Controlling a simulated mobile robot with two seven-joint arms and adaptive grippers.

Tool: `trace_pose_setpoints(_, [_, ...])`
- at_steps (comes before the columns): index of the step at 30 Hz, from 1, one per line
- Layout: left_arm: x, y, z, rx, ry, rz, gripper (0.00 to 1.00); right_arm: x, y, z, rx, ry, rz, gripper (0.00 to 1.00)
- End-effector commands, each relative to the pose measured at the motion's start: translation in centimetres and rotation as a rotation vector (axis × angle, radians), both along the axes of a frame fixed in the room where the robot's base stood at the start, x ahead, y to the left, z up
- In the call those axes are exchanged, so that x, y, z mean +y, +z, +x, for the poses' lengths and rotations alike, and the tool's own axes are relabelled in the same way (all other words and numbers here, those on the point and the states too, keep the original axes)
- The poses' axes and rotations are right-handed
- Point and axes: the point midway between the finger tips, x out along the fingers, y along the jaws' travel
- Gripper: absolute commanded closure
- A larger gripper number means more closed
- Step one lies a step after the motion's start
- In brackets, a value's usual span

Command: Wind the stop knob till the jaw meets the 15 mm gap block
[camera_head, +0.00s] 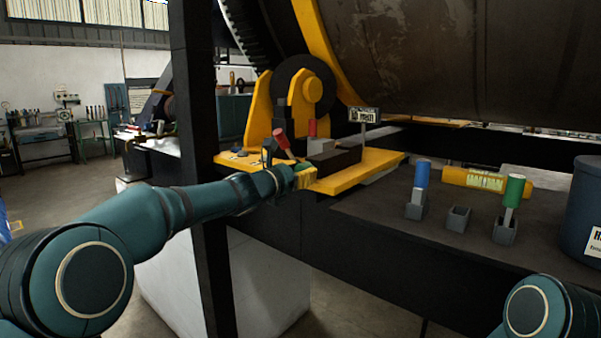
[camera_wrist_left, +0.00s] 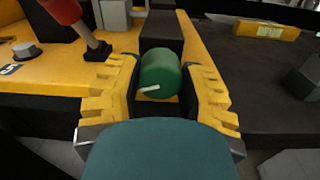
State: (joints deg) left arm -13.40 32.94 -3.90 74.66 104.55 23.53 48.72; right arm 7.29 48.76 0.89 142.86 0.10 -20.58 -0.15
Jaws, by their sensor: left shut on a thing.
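My left gripper (camera_head: 306,177) reaches the front edge of the yellow fixture plate (camera_head: 360,175). In the left wrist view its yellow fingers (camera_wrist_left: 160,95) are shut on a green round knob (camera_wrist_left: 160,72) with a white mark on its face. Behind the knob is a dark block (camera_head: 335,160), which also shows in the wrist view (camera_wrist_left: 162,32). Whether the jaw touches the gap block cannot be told. My right gripper is out of view.
A tilted red-handled lever (camera_head: 281,139) stands left of the knob. A small sign (camera_head: 364,115) is behind. On the dark bench, blue-handled (camera_head: 422,174) and green-handled (camera_head: 514,190) pieces sit in grey holders beside an empty holder (camera_head: 458,218). A blue drum (camera_head: 585,205) stands right.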

Motion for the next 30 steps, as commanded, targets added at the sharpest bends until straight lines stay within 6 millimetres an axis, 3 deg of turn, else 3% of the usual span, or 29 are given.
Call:
trace_pose_setpoints(11, [0.0, 0.07, -0.03, -0.116, 0.0, 0.156, 0.96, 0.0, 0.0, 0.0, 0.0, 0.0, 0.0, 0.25])
trace_pose_setpoints(30, [-0.13, 0.02, -0.09, -0.471, -0.001, 0.643, 0.96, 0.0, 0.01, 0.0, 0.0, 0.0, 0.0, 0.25])
